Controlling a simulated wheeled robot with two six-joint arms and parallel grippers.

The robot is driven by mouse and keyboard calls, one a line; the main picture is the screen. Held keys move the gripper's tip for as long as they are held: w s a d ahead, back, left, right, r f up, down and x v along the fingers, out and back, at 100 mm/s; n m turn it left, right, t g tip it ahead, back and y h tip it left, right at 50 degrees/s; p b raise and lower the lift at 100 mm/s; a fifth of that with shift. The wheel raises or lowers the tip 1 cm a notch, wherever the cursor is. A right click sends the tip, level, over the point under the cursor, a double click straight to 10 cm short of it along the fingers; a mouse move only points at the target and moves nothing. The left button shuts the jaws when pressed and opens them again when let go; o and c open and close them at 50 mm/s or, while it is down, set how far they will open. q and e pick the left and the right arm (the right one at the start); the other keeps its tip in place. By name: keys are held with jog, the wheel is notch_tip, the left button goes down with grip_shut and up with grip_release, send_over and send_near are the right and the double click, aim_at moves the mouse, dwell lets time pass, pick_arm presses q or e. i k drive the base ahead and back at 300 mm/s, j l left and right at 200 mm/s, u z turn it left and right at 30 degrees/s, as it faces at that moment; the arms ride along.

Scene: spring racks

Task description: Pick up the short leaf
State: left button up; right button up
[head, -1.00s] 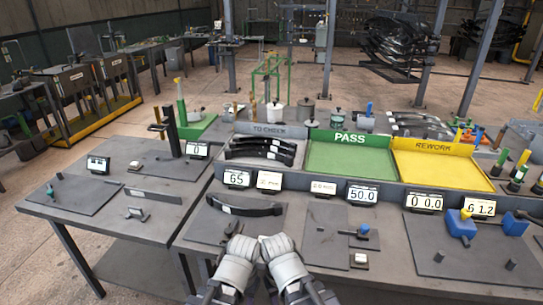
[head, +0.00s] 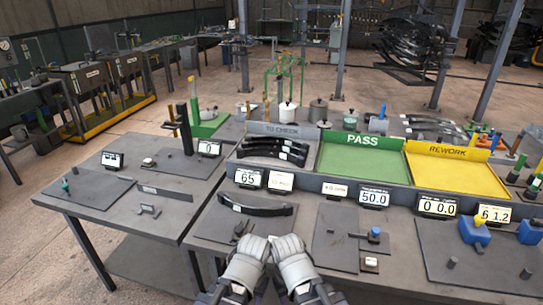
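Several curved black leaves (head: 272,151) lie stacked in the grey TO CHECK tray (head: 241,161). Another curved black leaf (head: 262,209) with a small white label lies on a dark mat on the front bench, just beyond my grippers. I cannot tell which leaf is the short one. My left gripper (head: 249,255) and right gripper (head: 288,252) are side by side at the bottom centre, close together or touching. Their fingertips cannot be made out, and I see no leaf in them.
The green PASS tray (head: 350,160) and yellow REWORK tray (head: 455,175) are empty. Number displays (head: 374,196) line the bench below the trays. Small fixtures stand on mats at right, with a blue block (head: 473,231). A side table (head: 100,205) at left holds a flat strip (head: 165,193).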

aim_at(300, 161)
jog(key=i+j, duration=0.15)
jog(key=j, duration=0.2)
jog(key=i+j, duration=0.15)
jog(key=j, duration=0.15)
jog(key=i+j, duration=0.2)
jog(key=j, duration=0.15)
jog(key=i+j, duration=0.15)
jog(key=j, duration=0.2)
